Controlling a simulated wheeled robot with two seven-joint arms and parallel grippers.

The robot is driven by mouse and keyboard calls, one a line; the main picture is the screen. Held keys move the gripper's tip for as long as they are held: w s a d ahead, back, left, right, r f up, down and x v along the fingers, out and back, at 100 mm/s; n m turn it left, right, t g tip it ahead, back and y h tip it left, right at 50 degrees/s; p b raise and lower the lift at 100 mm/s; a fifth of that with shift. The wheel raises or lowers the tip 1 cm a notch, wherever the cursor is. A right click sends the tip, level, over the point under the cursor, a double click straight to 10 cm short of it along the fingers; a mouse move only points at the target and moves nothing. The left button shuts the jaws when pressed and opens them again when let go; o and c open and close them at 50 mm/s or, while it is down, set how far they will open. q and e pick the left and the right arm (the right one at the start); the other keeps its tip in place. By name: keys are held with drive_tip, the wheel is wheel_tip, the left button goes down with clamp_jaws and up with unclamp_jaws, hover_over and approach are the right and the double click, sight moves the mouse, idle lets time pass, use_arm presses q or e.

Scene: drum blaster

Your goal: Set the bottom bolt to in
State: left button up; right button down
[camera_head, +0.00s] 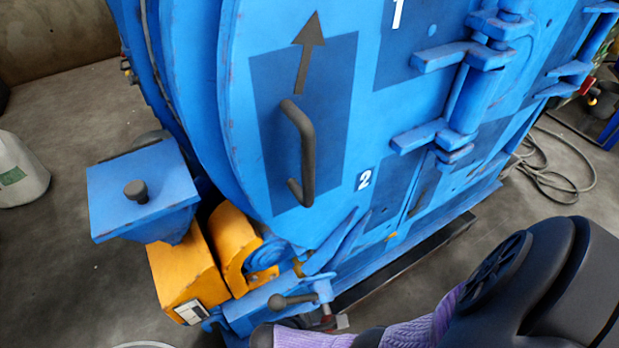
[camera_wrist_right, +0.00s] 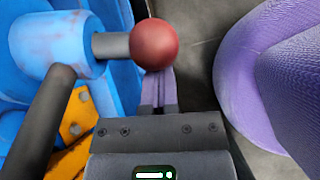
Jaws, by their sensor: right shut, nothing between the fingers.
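At the bottom of the blue drum machine, a blue bolt fitting (camera_head: 322,289) has a dark grey handle (camera_head: 290,301) pointing left and a red-tipped rod near it. In the right wrist view the blue fitting (camera_wrist_right: 58,42) is at upper left, with a grey rod ending in a red ball knob (camera_wrist_right: 155,45) and the dark handle (camera_wrist_right: 42,125) slanting down. My right gripper (camera_wrist_right: 158,92) shows purple fingers pressed together, empty, partly hidden behind the red knob. Contact with the knob cannot be told. My left gripper is not in view.
The drum door has a dark curved handle (camera_head: 306,155) and an up arrow. Blue hinges (camera_head: 432,132) stick out at the right. A yellow bracket (camera_head: 180,272) and blue hopper (camera_head: 150,190) stand at left. Grey floor (camera_head: 420,285) is open in front; a cable (camera_head: 565,170) lies at right.

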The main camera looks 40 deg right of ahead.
drive_tip(key=s+d+r+n+p, duration=0.1)
drive_tip(key=p, duration=0.1)
drive_tip(key=s+d+r+n+p, duration=0.1)
drive_tip(key=r+p, duration=0.1)
drive_tip(key=shift+s+d+r, duration=0.1)
drive_tip(key=shift+d+r, duration=0.2)
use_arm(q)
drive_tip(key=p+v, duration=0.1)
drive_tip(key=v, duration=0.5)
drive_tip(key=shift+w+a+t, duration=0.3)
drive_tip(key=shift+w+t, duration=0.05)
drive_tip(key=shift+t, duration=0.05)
use_arm(e)
drive_tip(key=shift+s+d+r, duration=0.45)
drive_tip(key=shift+d+r, duration=0.05)
drive_tip(key=shift+d, duration=0.2)
